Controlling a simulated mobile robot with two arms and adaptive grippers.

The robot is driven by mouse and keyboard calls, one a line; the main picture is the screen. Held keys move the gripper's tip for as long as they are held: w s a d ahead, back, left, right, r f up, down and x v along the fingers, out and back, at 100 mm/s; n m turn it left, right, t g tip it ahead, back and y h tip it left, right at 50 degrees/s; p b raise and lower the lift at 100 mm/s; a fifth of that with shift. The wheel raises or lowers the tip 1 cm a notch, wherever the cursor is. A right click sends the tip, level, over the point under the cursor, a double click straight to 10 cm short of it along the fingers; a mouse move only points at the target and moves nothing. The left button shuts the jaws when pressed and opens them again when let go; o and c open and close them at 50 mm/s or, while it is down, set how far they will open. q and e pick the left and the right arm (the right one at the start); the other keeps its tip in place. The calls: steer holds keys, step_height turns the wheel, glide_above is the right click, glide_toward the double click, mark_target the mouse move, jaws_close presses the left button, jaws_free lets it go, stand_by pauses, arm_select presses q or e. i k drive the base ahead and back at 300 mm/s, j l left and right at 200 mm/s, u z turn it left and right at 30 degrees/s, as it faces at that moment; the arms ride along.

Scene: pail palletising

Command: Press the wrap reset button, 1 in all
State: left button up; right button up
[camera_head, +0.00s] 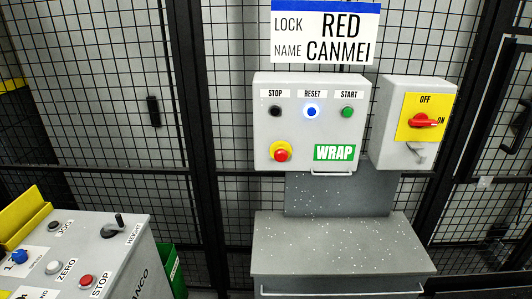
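The wrap control box (262,133) is light grey and hangs in front of the mesh fence, with a green WRAP label (334,153). Its reset button (311,111) is blue with a glowing ring and sits in the middle of the top row, under the RESET label. The black stop button (275,111) is to its left and the green start button (347,112) to its right. A red emergency button on a yellow ring (281,152) is below. Neither gripper is in view, and nothing covers the reset button.
A grey box with a red rotary switch (423,120) is right of the wrap box. A grey speckled shelf (340,245) juts out below. Another control console (118,255) stands at lower left, beside a green bin (171,268). A LOCK RED sign (325,33) hangs above.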

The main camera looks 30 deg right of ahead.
mark_target(311, 111)
steer(key=z, duration=1.55)
